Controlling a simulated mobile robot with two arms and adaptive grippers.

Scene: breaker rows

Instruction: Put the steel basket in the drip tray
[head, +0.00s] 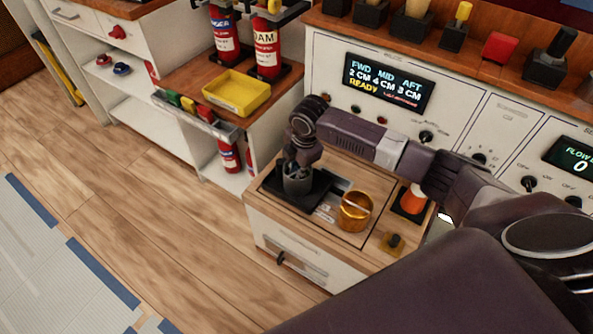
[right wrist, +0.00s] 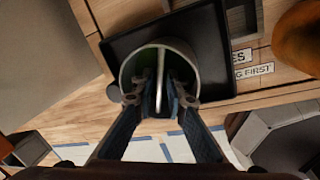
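The steel basket (head: 297,183) is a grey round cup with a thin bar-like handle across its top. It appears upright within the black drip tray (head: 318,192) on the wooden counter. My right gripper (head: 299,163) is right above the basket. In the right wrist view its fingertips (right wrist: 160,85) straddle the handle, with narrow gaps seeming to show on both sides. The basket's underside is hidden. My left gripper is not in view.
A control panel (head: 455,110) rises behind. A yellow bin (head: 236,93) and red extinguishers (head: 266,50) stand on the left counter. Open floor lies at left.

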